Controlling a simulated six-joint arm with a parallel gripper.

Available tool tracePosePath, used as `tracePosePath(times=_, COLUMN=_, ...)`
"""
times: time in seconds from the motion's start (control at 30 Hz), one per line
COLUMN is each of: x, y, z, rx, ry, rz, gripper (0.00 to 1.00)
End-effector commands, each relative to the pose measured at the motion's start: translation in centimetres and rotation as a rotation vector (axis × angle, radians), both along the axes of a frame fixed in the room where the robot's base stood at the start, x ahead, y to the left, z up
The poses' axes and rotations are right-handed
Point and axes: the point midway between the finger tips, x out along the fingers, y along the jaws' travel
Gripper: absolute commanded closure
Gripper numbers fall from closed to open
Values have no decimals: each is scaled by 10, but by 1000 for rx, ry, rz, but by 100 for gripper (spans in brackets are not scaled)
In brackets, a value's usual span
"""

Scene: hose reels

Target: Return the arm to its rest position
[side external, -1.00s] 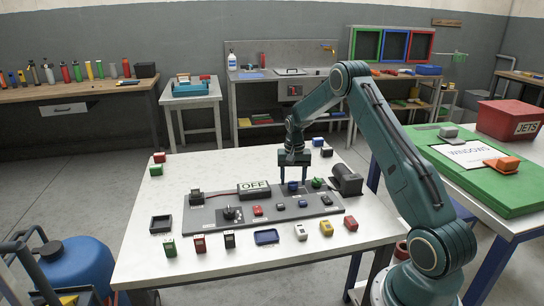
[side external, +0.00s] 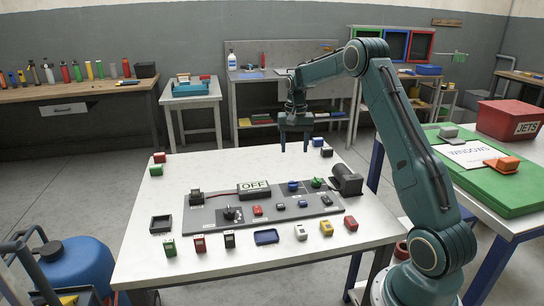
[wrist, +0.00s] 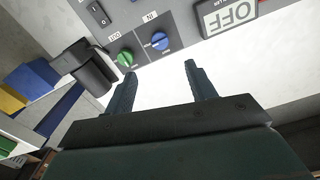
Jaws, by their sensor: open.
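My gripper (side external: 295,146) is raised above the far edge of the white table in the side view, pointing down. In the wrist view its two fingers (wrist: 160,85) are apart with nothing between them. The grey control panel (side external: 220,220) lies on the table below and nearer the camera. It carries a blue knob (side external: 293,185), a green knob (side external: 317,183) and an OFF sign (side external: 254,187). In the wrist view the blue knob (wrist: 160,41) and the green knob (wrist: 125,58) lie beyond the fingertips, clear of them.
A dark cylindrical part (side external: 346,180) stands at the panel's right end. Several small coloured blocks line the table's near side, with a blue tray (side external: 266,237) among them. A green-topped bench (side external: 490,185) stands at the right. The air around my gripper is clear.

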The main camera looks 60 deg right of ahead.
Motion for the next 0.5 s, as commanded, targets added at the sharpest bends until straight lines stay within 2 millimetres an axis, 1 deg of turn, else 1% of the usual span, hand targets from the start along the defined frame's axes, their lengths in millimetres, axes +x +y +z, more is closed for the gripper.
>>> tracePosePath(times=0.37, x=0, y=0, z=2, rx=-1, ry=-1, rz=0, gripper=44)
tracePosePath(times=0.5, x=0, y=5, z=7, rx=-3, ry=-6, rz=11, gripper=44)
